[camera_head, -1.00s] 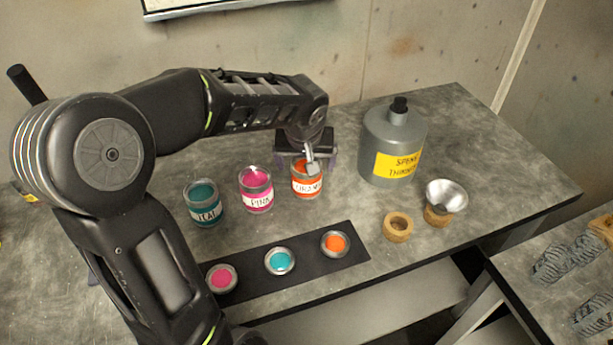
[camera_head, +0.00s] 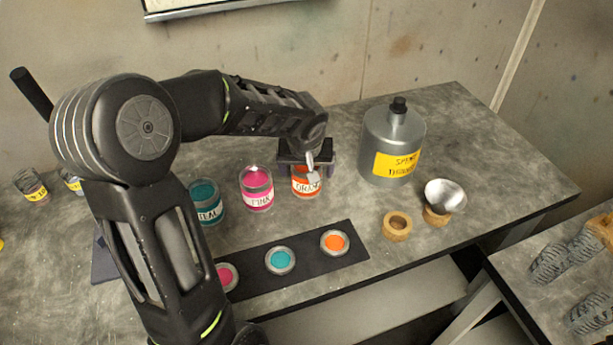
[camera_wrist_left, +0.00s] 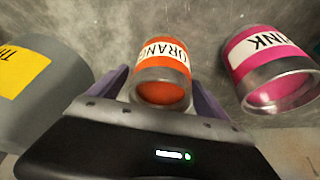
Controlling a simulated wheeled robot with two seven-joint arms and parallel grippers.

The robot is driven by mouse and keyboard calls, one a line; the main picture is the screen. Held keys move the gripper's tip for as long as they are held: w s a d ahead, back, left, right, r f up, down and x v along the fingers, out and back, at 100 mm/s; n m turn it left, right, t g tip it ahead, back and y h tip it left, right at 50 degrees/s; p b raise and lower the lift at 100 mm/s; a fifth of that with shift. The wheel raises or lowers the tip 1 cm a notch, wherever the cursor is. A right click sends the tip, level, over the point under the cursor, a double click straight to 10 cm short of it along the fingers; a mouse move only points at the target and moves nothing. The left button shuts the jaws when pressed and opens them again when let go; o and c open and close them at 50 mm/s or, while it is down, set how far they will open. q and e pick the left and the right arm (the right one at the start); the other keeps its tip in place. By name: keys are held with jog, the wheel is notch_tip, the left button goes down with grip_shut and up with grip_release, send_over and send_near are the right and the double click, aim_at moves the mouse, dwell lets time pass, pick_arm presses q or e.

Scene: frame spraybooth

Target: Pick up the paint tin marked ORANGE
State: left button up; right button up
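The orange paint tin, labelled ORANGE, stands upright on the grey bench in the head view (camera_head: 306,186), partly hidden by my left gripper. It also shows in the left wrist view (camera_wrist_left: 163,70), between the two purple fingers. My left gripper (camera_head: 308,163) is low over the bench at the tin. In the wrist view the left gripper (camera_wrist_left: 163,92) is open, one finger on each side of the tin, with narrow gaps. The pink tin (camera_head: 257,190) and teal tin (camera_head: 206,204) stand to its left. My right gripper is not in view.
The grey thinner bottle (camera_head: 392,148) stands to the right of the orange tin. A black strip (camera_head: 308,262) with three small paint pots lies in front. A wooden ring (camera_head: 397,226) and a metal bowl on a ring (camera_head: 445,196) are at the right.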

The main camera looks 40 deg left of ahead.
pick_arm(q)
jog(key=c, duration=1.8)
